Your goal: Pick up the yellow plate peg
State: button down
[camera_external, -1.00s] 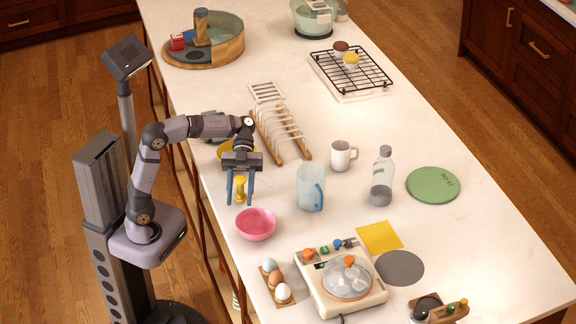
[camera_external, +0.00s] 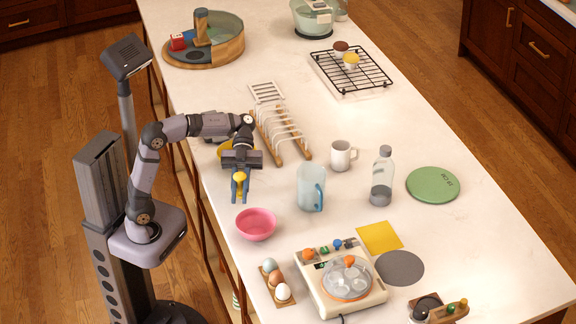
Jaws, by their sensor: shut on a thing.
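The yellow plate peg (camera_external: 240,178) is between the blue fingers of my gripper (camera_external: 240,188). My gripper points down over the left side of the counter and is shut on the peg. The fingers hide most of the peg's lower part. I cannot tell whether the peg still touches the counter.
A yellow dish (camera_external: 224,151) is partly hidden behind my gripper. A pink bowl (camera_external: 256,225) stands in front, and a blue pitcher (camera_external: 311,189) stands to the right. A dish rack (camera_external: 280,130) is behind. A white mug (camera_external: 341,155) and clear bottle (camera_external: 382,178) are farther right.

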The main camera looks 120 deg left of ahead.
notch_tip(320, 180, up, 9)
jog(key=p, duration=0.1)
jog(key=shift+f, duration=0.15)
